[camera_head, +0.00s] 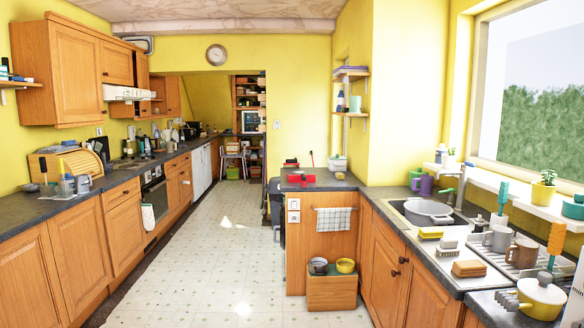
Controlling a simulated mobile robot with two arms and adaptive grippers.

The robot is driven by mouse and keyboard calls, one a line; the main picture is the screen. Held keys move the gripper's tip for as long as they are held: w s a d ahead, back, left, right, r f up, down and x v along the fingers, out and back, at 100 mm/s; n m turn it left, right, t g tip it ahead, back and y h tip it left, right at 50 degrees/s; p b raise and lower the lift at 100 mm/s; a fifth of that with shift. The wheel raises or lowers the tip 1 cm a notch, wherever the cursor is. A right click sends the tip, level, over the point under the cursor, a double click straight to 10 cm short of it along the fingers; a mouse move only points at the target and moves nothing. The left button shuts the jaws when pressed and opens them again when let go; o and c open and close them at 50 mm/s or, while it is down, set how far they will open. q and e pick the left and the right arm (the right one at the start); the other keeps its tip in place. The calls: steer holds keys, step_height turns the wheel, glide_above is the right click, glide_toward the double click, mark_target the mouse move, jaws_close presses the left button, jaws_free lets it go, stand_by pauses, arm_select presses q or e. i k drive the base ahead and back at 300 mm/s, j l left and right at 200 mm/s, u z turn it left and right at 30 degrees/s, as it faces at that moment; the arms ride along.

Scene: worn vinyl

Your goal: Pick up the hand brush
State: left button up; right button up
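No hand brush can be told for certain at this size. On the counter beside the sink, a small grey-and-white block (447,247) looks like a scrubbing brush. A yellow block (430,233) lies just behind it and an orange-brown sponge-like block (469,268) in front. A tool with an orange handle (557,240) and one with a teal handle (502,197) stand upright farther right. Neither of my grippers is in view.
The sink (405,208) holds a grey pot (429,212). Mugs (522,252) and a yellow-and-white pot (541,298) crowd the right counter. A wooden box (332,290) stands on the floor by the cabinet end. The tiled floor (225,260) between the counters is clear.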

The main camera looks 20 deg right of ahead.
mark_target(293, 162)
steer(key=i+j, duration=0.9)
steer(key=j, duration=0.15)
steer(key=i+z, duration=0.25)
steer(key=i, duration=0.3)
steer(key=i+j+z, duration=0.2)
steer(key=i, duration=0.4)
steer(key=i+j+z, duration=0.1)
steer(key=i+z, duration=0.15)
steer(key=i, duration=2)
steer(key=i+l+u, duration=0.1)
steer(key=i, duration=1.6)
